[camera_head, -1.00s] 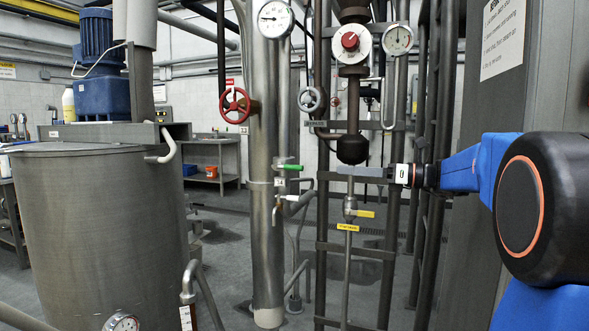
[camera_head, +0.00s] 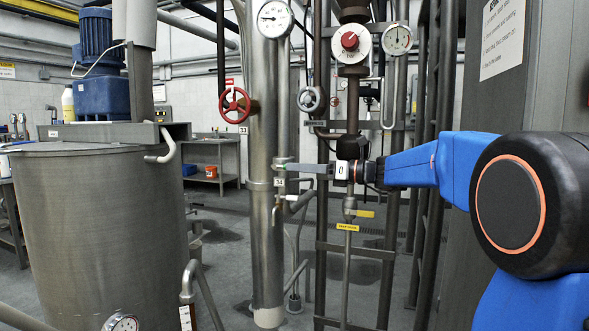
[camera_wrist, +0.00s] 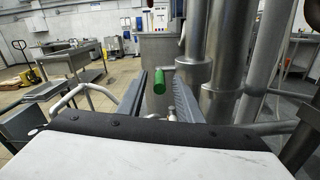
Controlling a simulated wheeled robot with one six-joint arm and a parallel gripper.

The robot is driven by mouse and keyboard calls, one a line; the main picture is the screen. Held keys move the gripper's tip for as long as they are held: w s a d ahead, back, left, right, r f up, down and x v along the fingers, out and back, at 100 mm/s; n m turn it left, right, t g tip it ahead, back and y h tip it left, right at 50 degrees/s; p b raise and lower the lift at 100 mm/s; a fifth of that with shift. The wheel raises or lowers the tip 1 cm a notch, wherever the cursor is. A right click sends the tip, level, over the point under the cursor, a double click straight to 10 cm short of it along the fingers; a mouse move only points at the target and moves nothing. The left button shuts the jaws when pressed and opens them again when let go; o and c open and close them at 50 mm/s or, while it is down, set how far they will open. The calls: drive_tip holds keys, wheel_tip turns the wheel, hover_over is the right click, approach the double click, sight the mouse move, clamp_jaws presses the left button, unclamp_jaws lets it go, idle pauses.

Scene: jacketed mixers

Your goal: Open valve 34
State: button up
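A small valve with a green lever handle (camera_wrist: 159,82) shows in the wrist view, between the two fingers of my gripper (camera_wrist: 159,88). The fingers are apart, with a visible gap on each side of the handle. In the head view my gripper (camera_head: 302,168) points left at the valve body (camera_head: 279,168) on the thick steel pipe, and its fingers cover the green handle. A small tag (camera_head: 279,183) sits just below the valve; I cannot read its number for sure.
A red handwheel (camera_head: 234,104) tagged 33 is above and left. A grey handwheel (camera_head: 310,99) and a red-knobbed dial (camera_head: 351,42) stand above my gripper. A second lever valve (camera_head: 277,212) hangs below. The large mixer vessel (camera_head: 85,235) fills the left side.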

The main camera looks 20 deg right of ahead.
drive_tip(key=shift+x, duration=0.9)
clamp_jaws()
